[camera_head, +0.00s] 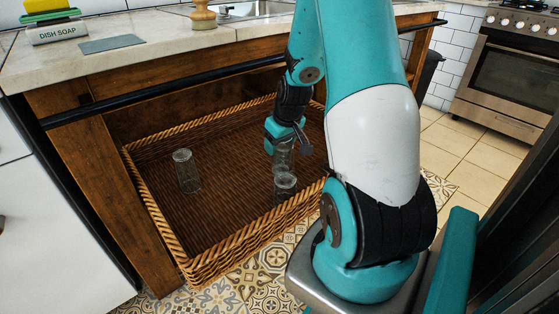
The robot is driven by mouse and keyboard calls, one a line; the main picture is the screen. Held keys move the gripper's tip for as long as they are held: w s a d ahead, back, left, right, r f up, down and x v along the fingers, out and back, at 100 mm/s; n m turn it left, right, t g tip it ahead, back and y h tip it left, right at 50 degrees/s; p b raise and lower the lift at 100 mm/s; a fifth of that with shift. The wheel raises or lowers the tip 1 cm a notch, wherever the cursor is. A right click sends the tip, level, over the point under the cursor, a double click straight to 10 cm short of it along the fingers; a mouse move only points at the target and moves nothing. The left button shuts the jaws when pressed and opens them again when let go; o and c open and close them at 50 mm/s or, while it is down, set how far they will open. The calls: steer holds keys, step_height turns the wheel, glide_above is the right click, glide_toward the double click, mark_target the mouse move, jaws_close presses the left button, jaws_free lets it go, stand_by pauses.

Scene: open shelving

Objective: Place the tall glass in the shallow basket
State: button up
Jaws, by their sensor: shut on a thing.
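The shallow basket (150,210) is a wide woven wicker tray under the counter. My gripper (286,145) points down over its right part and is shut on a clear glass (284,160), which I take to be the tall glass. The gripper hides the top of this glass, and I cannot tell whether its base touches the basket floor. Another clear glass (285,187) is just in front of it and overlaps it in the view. A third clear glass (187,172) stands upright in the basket's left part, apart from the others.
The wooden counter frame (125,190) and a dark rail (190,87) border the basket. The counter above holds a dish soap holder (55,30), a grey flat piece (112,44) and a wooden-handled brush (203,15). The basket floor between the left and right glasses is clear.

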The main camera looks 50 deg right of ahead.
mark_target(280, 156)
steer(key=shift+f+b, duration=0.8)
steer(key=shift+f, duration=1.35)
steer(key=shift+f, duration=0.1)
steer(key=o, duration=1.3)
